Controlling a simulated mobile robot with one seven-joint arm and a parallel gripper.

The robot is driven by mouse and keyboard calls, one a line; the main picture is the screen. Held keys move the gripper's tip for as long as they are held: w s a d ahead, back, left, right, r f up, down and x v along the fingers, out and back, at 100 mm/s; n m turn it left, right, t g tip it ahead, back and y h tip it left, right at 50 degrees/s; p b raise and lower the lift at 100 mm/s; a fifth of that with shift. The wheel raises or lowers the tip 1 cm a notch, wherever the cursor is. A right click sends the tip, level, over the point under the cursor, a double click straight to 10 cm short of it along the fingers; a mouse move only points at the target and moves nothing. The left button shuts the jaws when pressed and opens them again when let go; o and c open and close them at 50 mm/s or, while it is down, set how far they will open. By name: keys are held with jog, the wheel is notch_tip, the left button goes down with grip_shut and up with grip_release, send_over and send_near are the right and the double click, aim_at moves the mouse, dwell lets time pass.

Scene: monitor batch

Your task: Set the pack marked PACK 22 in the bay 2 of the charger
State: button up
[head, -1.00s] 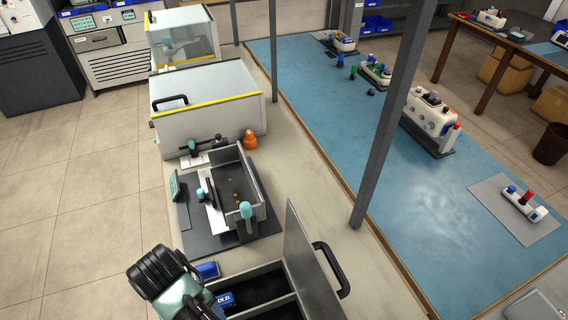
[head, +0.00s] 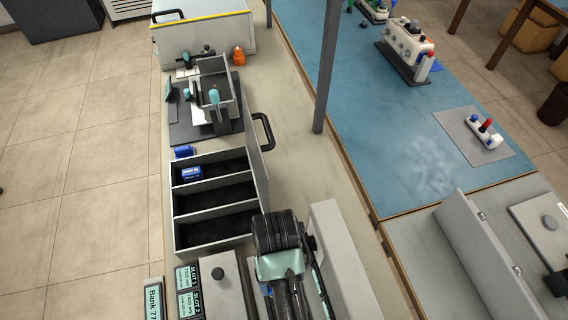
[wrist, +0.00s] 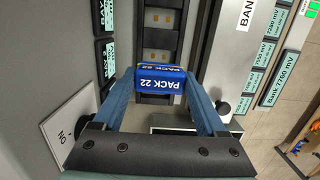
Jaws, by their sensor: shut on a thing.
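The blue pack marked PACK 22 (wrist: 160,84) is held between the two fingers of my gripper (wrist: 160,90), its label facing the wrist camera. Beyond it, the wrist view shows a dark recess (wrist: 158,38) with metal contacts, apparently a charger bay; its number is not readable. The pack appears in front of this recess, and I cannot tell whether it touches it. In the head view my gripper (head: 280,262) is at the bottom, over the grey equipment with displays, including SLOT 1 and SLOT 2 (head: 188,290); the pack is hidden there.
An open compartment box (head: 173,215) stands left of my gripper, with another blue pack (head: 191,173) in its far compartment. Its raised lid (head: 256,165) and black handle (head: 264,132) stand at the right. A grey post (head: 327,70) rises beyond.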

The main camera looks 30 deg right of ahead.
notch_tip(320, 180, down, 10)
jog(key=shift+d+r, duration=0.1)
dwell(0.4)
jog(key=shift+s+f, duration=0.3)
jog(key=shift+f, duration=0.3)
jog(key=o, duration=1.4)
jog(key=shift+s+a+f+b, duration=0.1)
jog(key=shift+a+b, duration=0.1)
jog(key=shift+b, duration=0.1)
jog(key=r, duration=0.4)
jog(key=w+r+p, duration=0.1)
jog(key=r, duration=0.4)
jog(key=w+r, duration=0.1)
jog(key=r, duration=0.3)
jog(key=shift+d+r+p, duration=0.2)
jog(key=shift+d+p, duration=0.15)
jog(key=shift+w, duration=0.1)
